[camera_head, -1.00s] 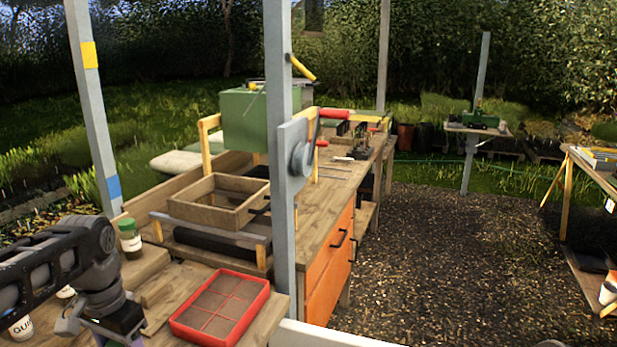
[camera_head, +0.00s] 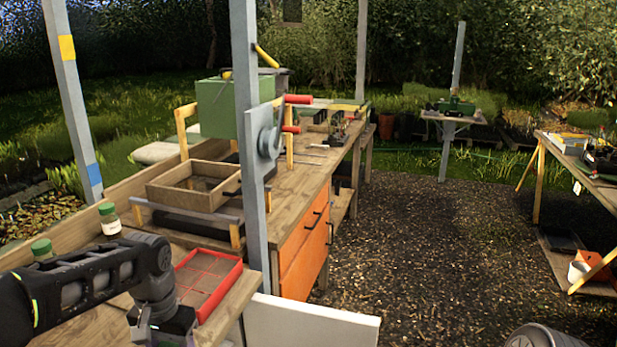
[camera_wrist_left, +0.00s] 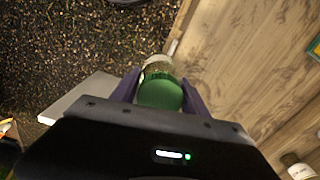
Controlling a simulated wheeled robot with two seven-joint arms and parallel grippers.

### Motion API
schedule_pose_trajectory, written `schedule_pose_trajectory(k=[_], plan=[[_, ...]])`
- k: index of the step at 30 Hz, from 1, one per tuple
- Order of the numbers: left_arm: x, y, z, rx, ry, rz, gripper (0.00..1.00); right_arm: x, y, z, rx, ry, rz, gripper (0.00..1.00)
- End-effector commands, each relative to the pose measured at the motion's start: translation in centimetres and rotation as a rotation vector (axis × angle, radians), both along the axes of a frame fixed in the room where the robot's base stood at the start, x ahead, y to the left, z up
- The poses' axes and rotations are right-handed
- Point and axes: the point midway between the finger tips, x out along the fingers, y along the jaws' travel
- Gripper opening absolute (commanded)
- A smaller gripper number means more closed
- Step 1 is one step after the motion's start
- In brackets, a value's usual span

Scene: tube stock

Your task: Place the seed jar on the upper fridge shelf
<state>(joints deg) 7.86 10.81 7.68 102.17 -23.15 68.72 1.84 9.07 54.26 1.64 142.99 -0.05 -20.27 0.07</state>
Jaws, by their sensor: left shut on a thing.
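The held jar has a green lid (camera_wrist_left: 160,94) and a clear body with a pale label, and shows in the left wrist view. My left gripper (camera_wrist_left: 160,88) is shut on it, with purple fingers on both sides. The jar hangs over the gravel beside the wooden bench edge. In the head view my left gripper (camera_head: 165,333) is at the bottom edge, right by the red tray, and its fingers and jar are hidden. A white panel (camera_head: 310,325) stands low to the right of the post. The fridge's shelves cannot be seen. My right gripper is out of view.
Two other green-lidded jars (camera_head: 110,220) (camera_head: 42,250) stand on the bench at left. A red divided tray (camera_head: 207,283) lies beside my arm. A grey upright post (camera_head: 249,150) rises near the white panel. The gravel (camera_head: 430,250) at right is clear.

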Motion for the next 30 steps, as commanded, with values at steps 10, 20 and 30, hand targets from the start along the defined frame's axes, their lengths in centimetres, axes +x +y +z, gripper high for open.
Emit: schedule_pose_trajectory(k=[10, 20, 30], plan=[[5.0, -7.3, -6.2, 0.0, 0.0, 0.108, 0.0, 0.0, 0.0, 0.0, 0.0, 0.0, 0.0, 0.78], [5.2, -7.5, -6.4, 0.0, -0.002, 0.117, 0.0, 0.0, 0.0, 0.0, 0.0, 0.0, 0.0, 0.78], [5.2, -7.5, -6.4, 0.0, -0.002, 0.116, 0.0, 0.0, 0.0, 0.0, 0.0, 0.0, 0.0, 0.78]])
